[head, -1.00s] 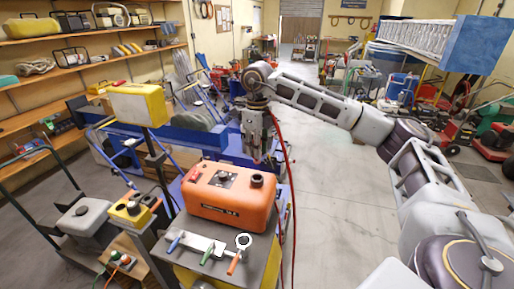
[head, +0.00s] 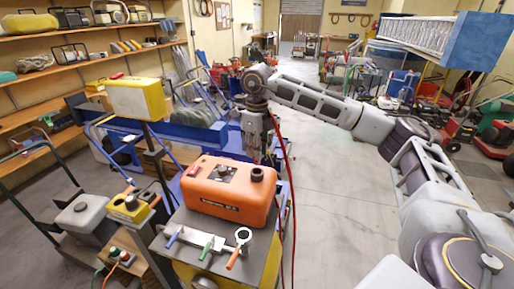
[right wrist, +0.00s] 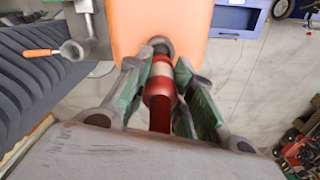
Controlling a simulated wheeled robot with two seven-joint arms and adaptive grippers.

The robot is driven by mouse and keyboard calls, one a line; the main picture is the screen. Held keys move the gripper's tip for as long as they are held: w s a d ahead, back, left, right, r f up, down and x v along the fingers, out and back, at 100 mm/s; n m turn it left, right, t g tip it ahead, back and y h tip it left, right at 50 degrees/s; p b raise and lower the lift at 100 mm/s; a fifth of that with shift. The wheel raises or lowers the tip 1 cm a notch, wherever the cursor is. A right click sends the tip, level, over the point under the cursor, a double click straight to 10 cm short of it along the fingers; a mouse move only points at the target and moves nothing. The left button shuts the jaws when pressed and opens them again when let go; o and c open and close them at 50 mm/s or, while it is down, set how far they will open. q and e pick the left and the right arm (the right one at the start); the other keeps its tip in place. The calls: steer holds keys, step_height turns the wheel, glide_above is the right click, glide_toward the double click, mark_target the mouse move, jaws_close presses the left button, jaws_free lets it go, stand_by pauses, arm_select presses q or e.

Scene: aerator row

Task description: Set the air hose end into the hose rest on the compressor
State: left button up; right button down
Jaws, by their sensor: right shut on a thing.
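The orange compressor (head: 225,192) stands on a grey-topped stand in the head view. A round black fitting (head: 257,174), which looks like the hose rest, is at its right end. My right gripper (head: 256,158) is just above and behind that end, pointing down. In the right wrist view my right gripper (right wrist: 158,85) is shut on the red hose end (right wrist: 160,85), which has a pale band. A dark ring (right wrist: 161,46) shows just past the hose end, over the orange compressor. I cannot tell whether they touch. My left gripper is not in view.
The red hose (head: 287,190) hangs down beside the stand. On the stand's grey top (head: 190,222) lie tools with coloured handles. A yellow box (head: 138,100) stands on a post at the left. The floor right of the stand is clear.

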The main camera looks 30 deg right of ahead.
mark_target(257, 162)
steer(key=shift+f+b, duration=0.35)
steer(key=shift+f, duration=0.4)
steer(key=shift+f+b, duration=1.5)
steer(key=shift+f, duration=0.7)
stand_by(1.5)
steer(key=c, duration=1.1)
jaws_free()
steer(key=shift+c, duration=0.2)
steer(key=shift+r, duration=5.95)
steer(key=shift+s, duration=0.1)
